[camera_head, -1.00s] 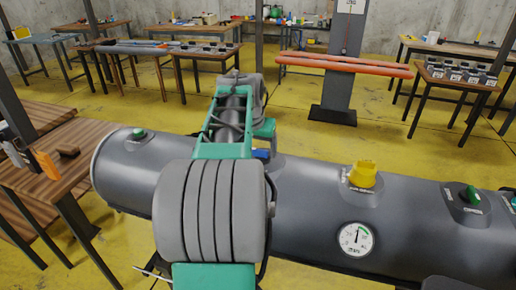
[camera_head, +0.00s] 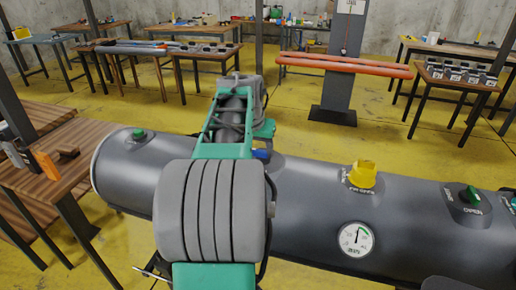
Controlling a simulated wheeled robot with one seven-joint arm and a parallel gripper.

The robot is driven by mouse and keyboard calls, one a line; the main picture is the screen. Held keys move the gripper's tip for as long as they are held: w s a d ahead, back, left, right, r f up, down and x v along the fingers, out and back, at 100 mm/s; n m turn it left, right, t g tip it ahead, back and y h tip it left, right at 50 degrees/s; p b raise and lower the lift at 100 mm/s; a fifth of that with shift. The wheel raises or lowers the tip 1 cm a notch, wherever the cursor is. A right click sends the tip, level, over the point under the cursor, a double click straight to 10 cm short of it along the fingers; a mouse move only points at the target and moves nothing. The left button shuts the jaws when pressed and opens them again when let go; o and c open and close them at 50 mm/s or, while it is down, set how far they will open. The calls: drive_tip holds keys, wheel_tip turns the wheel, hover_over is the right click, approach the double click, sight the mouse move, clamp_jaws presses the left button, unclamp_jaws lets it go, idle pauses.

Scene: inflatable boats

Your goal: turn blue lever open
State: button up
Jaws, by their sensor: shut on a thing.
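The blue lever (camera_head: 261,154) is on top of the long grey inflatable tube (camera_head: 310,215), just right of my arm. Only a small blue part of it shows; the rest is hidden behind my arm. My gripper (camera_head: 264,142) is down at the lever, shut on it. Its fingertips are mostly hidden by my own arm links.
A yellow valve knob (camera_head: 362,174), a round gauge (camera_head: 356,239) and a green knob (camera_head: 473,194) are on the tube to the right. Another green knob (camera_head: 138,133) is at its left end. A wooden table (camera_head: 85,150) stands at the left.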

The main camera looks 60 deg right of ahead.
drive_tip(key=shift+n, duration=0.4)
drive_tip(key=n, duration=0.1)
drive_tip(key=n+t, duration=0.1)
drive_tip(key=shift+s+a+n+y, duration=0.15)
drive_tip(key=shift+s+n+y, duration=0.15)
drive_tip(key=shift+n, duration=0.1)
drive_tip(key=n, duration=0.1)
drive_tip(key=n+t+p, duration=0.1)
drive_tip(key=n, duration=0.1)
drive_tip(key=n+y+p, duration=0.1)
drive_tip(key=shift+s+a+r+t, duration=0.15)
drive_tip(key=shift+s+r+t, duration=0.05)
drive_tip(key=shift+r+t, duration=0.1)
drive_tip(key=n+p, duration=0.1)
drive_tip(key=n, duration=0.1)
drive_tip(key=n+y+p, duration=0.1)
drive_tip(key=n, duration=0.1)
drive_tip(key=n+t+p, duration=0.1)
drive_tip(key=p, duration=0.1)
drive_tip(key=shift+s+n+y, duration=0.35)
drive_tip(key=shift+n+y, duration=0.05)
drive_tip(key=shift+s+f+n+y+p, duration=0.15)
drive_tip(key=shift+n+y+p, duration=0.3)
drive_tip(key=shift+n+p, duration=0.55)
drive_tip(key=shift+s+f+n+y+p, duration=0.1)
drive_tip(key=shift+n+y+p, duration=0.5)
drive_tip(key=shift+n, duration=0.7)
drive_tip(key=o, duration=1.3)
drive_tip(key=shift+o, duration=0.2)
